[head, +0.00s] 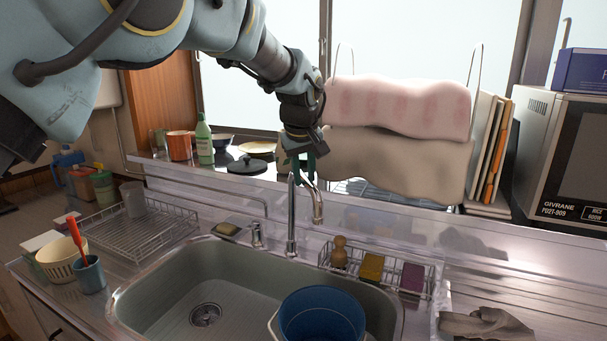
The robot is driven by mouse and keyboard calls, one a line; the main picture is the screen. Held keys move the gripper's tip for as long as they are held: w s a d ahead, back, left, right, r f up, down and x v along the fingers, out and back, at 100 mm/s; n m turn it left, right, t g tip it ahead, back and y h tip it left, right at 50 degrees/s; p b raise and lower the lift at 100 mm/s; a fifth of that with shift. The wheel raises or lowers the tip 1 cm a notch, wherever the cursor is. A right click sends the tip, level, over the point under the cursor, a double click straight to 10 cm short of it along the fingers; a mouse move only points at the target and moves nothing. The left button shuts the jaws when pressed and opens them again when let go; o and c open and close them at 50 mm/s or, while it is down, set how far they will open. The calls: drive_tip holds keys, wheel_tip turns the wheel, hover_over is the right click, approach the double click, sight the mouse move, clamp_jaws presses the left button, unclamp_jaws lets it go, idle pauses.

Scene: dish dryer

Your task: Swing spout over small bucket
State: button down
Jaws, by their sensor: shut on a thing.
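The metal faucet stands behind the sink, with its upright pipe and curved spout (317,203). The spout bends to the right, and its outlet hangs down toward the sink's back edge. My gripper (302,168) reaches down from above and is shut on the spout near its top bend; the arm partly hides the grip. The blue small bucket (322,314) sits in the right part of the sink (165,300), cut off by the lower edge. In the picture the outlet lies above the bucket's back rim, but I cannot tell the depth between them.
A wire caddy (402,290) with a brush and sponges is right of the faucet. A dish rack (130,240) stands left. Behind are a ledge with a green bottle (204,143) and hanging towels (400,110). Gray gloves (487,325) lie at right.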

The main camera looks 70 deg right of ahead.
drive_tip(key=c, duration=0.7)
unclamp_jaws()
drive_tip(key=b+v, duration=0.3)
drive_tip(key=v, duration=0.7)
drive_tip(key=shift+a+r, duration=0.15)
drive_tip(key=shift+r, duration=0.25)
